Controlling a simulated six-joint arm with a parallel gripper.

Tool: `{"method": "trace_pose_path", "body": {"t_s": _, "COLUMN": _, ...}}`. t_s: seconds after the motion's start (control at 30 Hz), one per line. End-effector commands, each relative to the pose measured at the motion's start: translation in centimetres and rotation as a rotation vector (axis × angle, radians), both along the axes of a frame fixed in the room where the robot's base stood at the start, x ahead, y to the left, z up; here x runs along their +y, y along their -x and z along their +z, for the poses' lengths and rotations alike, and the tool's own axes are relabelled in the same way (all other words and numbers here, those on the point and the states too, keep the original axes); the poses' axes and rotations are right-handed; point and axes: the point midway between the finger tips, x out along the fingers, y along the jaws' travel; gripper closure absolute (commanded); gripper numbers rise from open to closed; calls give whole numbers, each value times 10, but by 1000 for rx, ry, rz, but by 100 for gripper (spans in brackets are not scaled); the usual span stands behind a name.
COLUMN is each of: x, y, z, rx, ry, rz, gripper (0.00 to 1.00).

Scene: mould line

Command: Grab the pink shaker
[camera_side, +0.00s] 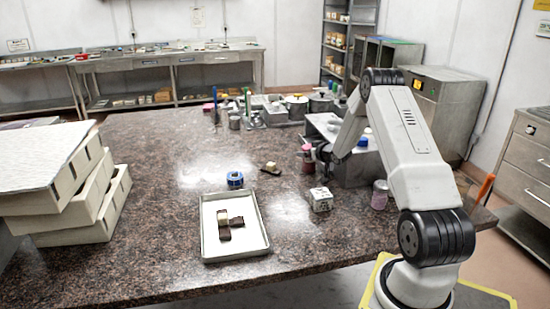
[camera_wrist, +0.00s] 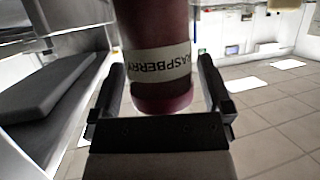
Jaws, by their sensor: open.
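A pink-red shaker (camera_wrist: 160,70) with a white label reading "RASPBERRY" stands between my gripper's fingers in the wrist view, its top cut off by the frame. The lettering appears upside down. In the side view a small pink shaker (camera_side: 307,160) is at the left of my gripper (camera_side: 321,158), partly hidden by it. My gripper also shows in the wrist view (camera_wrist: 163,80); its jaws are open, one finger on each side of the shaker, with gaps visible. A second pinkish jar (camera_side: 380,196) with a grey lid stands on the counter near my arm.
A grey metal rack (camera_side: 358,170) with bottles stands right behind my gripper. Stacked pale boxes (camera_side: 45,205) fill the left. The front counter is clear.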

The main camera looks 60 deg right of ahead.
Motion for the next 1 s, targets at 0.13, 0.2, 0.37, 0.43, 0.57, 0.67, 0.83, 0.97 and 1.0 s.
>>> {"method": "trace_pose_path", "body": {"t_s": 0.13, "x": 0, "y": 0, "z": 0, "rx": 0, "ry": 0, "rz": 0, "gripper": 22}}
{"method": "trace_pose_path", "body": {"t_s": 0.2, "x": 0, "y": 0, "z": 0, "rx": 0, "ry": 0, "rz": 0, "gripper": 44}}
{"method": "trace_pose_path", "body": {"t_s": 0.37, "x": 0, "y": 0, "z": 1, "rx": -1, "ry": 1, "rz": 0, "gripper": 85}}
{"method": "trace_pose_path", "body": {"t_s": 0.43, "x": 0, "y": 0, "z": 1, "rx": -1, "ry": 1, "rz": 0, "gripper": 85}}
{"method": "trace_pose_path", "body": {"t_s": 0.57, "x": 0, "y": 0, "z": 1, "rx": -1, "ry": 1, "rz": 0, "gripper": 85}}
{"method": "trace_pose_path", "body": {"t_s": 0.67, "x": 0, "y": 0, "z": 2, "rx": -2, "ry": 1, "rz": 0, "gripper": 86}}
{"method": "trace_pose_path", "body": {"t_s": 0.83, "x": 0, "y": 0, "z": 9, "rx": -1, "ry": 2, "rz": 0, "gripper": 86}}
{"method": "trace_pose_path", "body": {"t_s": 0.97, "x": 0, "y": 0, "z": 21, "rx": -3, "ry": 2, "rz": 0, "gripper": 86}}
{"method": "trace_pose_path", "body": {"t_s": 1.0, "x": 0, "y": 0, "z": 25, "rx": -2, "ry": 2, "rz": 1, "gripper": 86}}
